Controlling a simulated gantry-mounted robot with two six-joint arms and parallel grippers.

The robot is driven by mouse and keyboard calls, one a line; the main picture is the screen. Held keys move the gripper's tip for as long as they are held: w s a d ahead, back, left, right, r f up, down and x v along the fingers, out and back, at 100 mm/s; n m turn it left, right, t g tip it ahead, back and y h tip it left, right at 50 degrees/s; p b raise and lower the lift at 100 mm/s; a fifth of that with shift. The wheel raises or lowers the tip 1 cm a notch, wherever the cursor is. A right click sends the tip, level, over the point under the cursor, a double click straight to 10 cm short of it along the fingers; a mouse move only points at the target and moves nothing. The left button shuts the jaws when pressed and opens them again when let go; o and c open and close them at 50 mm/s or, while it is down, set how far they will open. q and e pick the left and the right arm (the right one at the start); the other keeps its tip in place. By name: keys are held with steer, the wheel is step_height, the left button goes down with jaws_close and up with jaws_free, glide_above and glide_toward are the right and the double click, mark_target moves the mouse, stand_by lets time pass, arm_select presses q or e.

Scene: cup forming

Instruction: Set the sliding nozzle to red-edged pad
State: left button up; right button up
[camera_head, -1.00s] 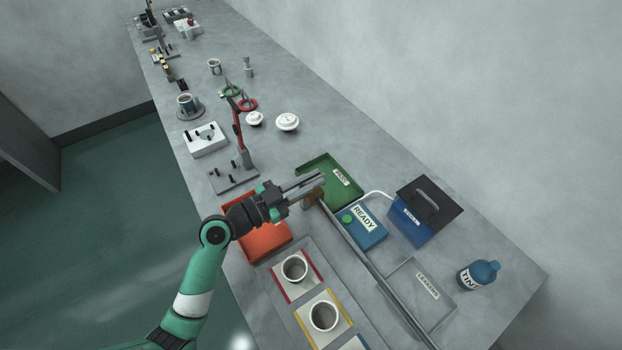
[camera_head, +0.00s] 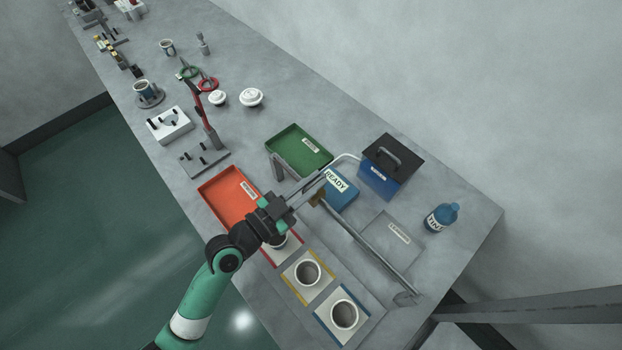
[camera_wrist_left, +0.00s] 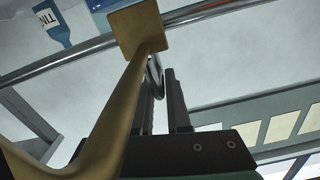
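The brass nozzle carriage (camera_head: 318,197) sits on the metal rail (camera_head: 358,240), roughly across from the red-edged pad (camera_head: 293,252). In the left wrist view its brass block (camera_wrist_left: 136,30) is on the rail, with a curved brass arm (camera_wrist_left: 112,120) coming toward the camera. My left gripper (camera_head: 322,182) is at the carriage. Its two fingers (camera_wrist_left: 164,100) show a narrow gap in the left wrist view, beside the brass arm. Touch with the nozzle is unclear. My left gripper partly hides the red-edged pad and its cup (camera_head: 281,241). My right gripper is not in view.
A yellow-edged pad (camera_head: 294,285) and a blue-edged pad (camera_head: 325,328) hold cups. An orange tray (camera_head: 229,196), green tray (camera_head: 298,145), READY box (camera_head: 345,190), blue lidded box (camera_head: 377,183) and blue bottle (camera_head: 441,217) stand around the rail.

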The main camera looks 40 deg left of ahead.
arm_select(q)
steer(key=o, duration=0.4)
steer(key=shift+o, duration=0.2)
steer(key=s, duration=0.3)
steer(key=s+a+b, duration=0.1)
steer(key=s, duration=0.3)
steer(key=s+a+b, duration=0.1)
steer(key=s, duration=0.2)
steer(key=shift+s+f, duration=0.2)
steer(key=shift+s+r, duration=0.2)
steer(key=shift+s, duration=0.3)
